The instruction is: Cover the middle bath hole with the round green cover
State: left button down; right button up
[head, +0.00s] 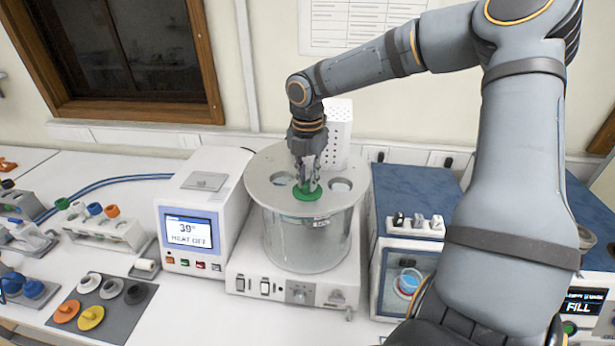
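The round green cover (307,194) is at the middle hole of the bath lid (265,163), between two open holes (283,179) and (341,185). It looks level and at lid height; whether it is fully seated is hard to tell. My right gripper (309,184) points straight down over the cover, its fingers closed around the cover's top. The fingers hide the knob and part of the cover. The bath (306,238) is a clear round vessel of liquid on a white base. My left gripper is not in view.
A perforated white box (338,132) stands behind the lid. A heater unit reading 39° (190,232) is left of the bath, a blue-topped unit (410,180) right. Several coloured covers lie on a grey mat (125,318) at front left, near a bottle rack (105,232).

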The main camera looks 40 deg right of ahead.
aim_at(307, 183)
jog(key=shift+o, duration=0.2)
jog(key=shift+r, duration=0.1)
notch_tip(307, 183, up, 11)
dwell(1.0)
dwell(0.5)
